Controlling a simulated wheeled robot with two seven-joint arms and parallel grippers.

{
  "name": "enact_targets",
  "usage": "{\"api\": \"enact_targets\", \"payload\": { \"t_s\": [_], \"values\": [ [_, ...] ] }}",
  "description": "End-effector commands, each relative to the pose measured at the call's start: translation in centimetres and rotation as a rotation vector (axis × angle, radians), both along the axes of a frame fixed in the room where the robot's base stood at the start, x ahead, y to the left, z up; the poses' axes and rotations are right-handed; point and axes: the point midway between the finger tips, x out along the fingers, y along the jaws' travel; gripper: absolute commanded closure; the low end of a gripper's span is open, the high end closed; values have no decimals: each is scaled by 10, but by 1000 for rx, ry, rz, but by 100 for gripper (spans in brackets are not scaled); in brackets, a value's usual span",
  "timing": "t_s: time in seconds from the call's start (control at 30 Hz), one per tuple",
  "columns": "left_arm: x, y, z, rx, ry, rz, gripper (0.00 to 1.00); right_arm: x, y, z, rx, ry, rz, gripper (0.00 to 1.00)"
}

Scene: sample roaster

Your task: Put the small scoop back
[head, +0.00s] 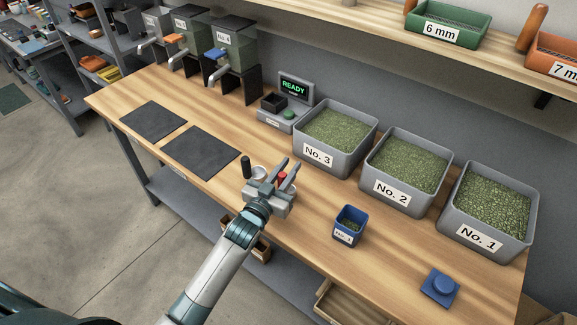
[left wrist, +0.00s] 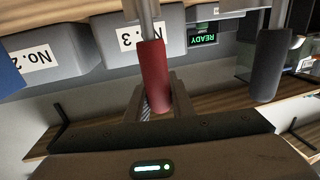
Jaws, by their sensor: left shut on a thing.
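My left gripper (head: 282,175) is over the front edge of the wooden bench, at its middle. It is shut on the red handle (left wrist: 154,78) of a scoop, which lies between the fingers in the left wrist view; the red also shows in the head view (head: 282,178). A metal shaft runs on from this handle. Its bowl cannot be made out clearly. A second scoop with a dark grey handle (left wrist: 269,66) is close beside it, apart from the fingers; its dark handle also shows in the head view (head: 246,167). My right gripper is not in view.
Grey bins No. 3 (head: 318,154), No. 2 (head: 391,192) and No. 1 (head: 478,240) hold green beans along the back. A scale (head: 284,118) reads READY. Dark mats (head: 200,152) lie left.

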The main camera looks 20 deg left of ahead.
Motion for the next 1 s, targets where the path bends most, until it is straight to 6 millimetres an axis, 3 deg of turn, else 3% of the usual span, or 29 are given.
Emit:
{"api": "enact_targets", "payload": {
  "t_s": [0.37,0.4,0.47,0.5,1.0],
  "values": [
    [0,0,-3,0,-2,0,100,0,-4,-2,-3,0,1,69],
    [0,0,-4,0,-1,0,76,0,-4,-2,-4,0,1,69],
    [0,0,-3,0,-1,0,62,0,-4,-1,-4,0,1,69],
    [0,0,-3,0,-1,0,60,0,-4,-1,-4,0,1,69],
    [-8,1,-3,0,1,0,60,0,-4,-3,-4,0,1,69]
  ]
}}
